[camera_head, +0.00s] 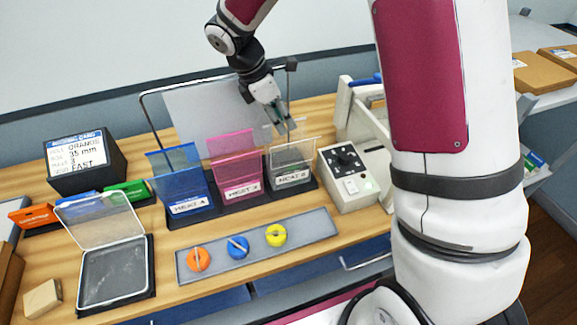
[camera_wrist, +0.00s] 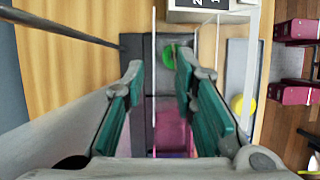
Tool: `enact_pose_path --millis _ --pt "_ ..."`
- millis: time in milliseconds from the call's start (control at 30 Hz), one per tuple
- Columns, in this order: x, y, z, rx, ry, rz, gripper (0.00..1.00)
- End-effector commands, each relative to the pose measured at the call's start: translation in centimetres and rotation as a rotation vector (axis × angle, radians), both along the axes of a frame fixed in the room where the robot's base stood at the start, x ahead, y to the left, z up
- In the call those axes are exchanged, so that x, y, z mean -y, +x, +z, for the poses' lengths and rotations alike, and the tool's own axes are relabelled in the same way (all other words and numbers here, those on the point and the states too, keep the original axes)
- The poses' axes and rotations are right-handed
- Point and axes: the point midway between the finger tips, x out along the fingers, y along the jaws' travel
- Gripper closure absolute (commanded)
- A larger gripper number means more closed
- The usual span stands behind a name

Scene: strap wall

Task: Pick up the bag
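Three upright bags or sleeves stand in a row in dark holders on the table: a blue one (camera_head: 180,180), a pink one (camera_head: 235,165) and a clear one (camera_head: 291,155). Each has a white label too small to read surely. I cannot tell which is the task's bag. My gripper (camera_head: 284,125) points down over the clear one at the right. In the wrist view its teal fingers (camera_wrist: 157,62) are apart, with a thin pale upright edge between them. No contact shows. The pink one (camera_wrist: 172,130) shows below, between the fingers.
A dark box (camera_head: 90,165) with an order card stands at the left. A lidded tray (camera_head: 115,270) lies in front. A grey strip (camera_head: 260,248) holds orange, blue and yellow discs. A control box (camera_head: 348,175) stands right of the bags. A wire frame (camera_head: 150,115) rises behind.

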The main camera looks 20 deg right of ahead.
Motion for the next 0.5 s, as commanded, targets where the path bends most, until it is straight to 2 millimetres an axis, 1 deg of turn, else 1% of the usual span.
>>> enact_pose_path --millis 33,267,500 --pt "0.3 -0.1 -0.5 -0.002 -0.001 -0.001 0.74" --pt "0.8 0.0 -1.8 -0.002 0.000 -0.002 0.74" --pt "1.8 0.3 -4.7 -0.002 0.001 -0.003 0.74"
